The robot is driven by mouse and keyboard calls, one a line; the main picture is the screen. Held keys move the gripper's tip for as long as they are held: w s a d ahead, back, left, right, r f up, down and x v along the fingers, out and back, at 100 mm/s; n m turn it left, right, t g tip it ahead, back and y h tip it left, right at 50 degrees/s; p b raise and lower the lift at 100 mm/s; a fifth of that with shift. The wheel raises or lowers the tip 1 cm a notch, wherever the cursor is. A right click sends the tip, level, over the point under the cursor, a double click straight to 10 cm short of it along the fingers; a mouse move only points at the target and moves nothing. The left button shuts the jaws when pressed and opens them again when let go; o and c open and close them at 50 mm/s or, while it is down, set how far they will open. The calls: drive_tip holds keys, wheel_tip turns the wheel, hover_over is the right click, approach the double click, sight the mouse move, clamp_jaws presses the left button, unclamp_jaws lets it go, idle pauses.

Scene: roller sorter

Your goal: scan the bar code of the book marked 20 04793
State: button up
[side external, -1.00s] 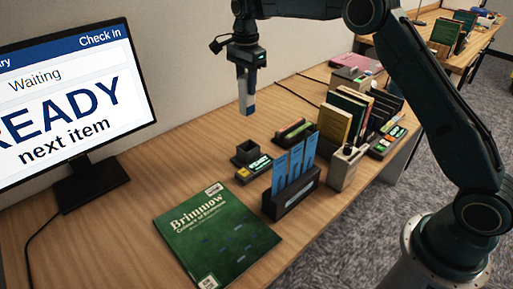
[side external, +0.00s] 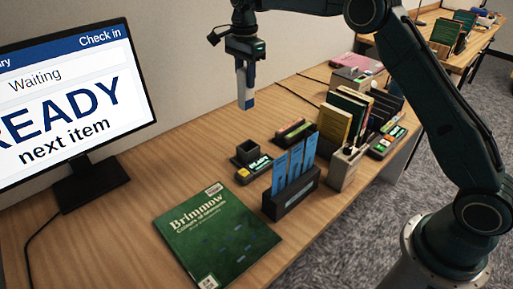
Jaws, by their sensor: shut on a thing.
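My gripper (side external: 245,62) is above the desk behind the green book and points down. It is shut on a slim white and blue device (side external: 246,88), held upright well clear of the desk; I cannot tell for sure what it is. A large green book titled Brimmow (side external: 218,236) lies flat at the desk's front. It has a small pale label at its top edge and another at its bottom corner, both too small to read. Other books (side external: 341,116) stand upright in a rack. I cannot read the number 20 04793 on any book.
A monitor (side external: 75,92) on the left reads "Waiting", "READY next item".

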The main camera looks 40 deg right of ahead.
drive_tip(key=s+a+f, duration=0.1)
drive_tip(key=s+a, duration=0.1)
drive_tip(key=a, duration=0.6)
drive_tip(key=s+a+f, duration=0.1)
drive_tip(key=s+a, duration=0.1)
drive_tip(key=a, duration=0.7)
drive_tip(key=shift+f, duration=0.4)
drive_tip(key=shift+f, duration=0.15)
wheel_tip(320, 180, down, 7)
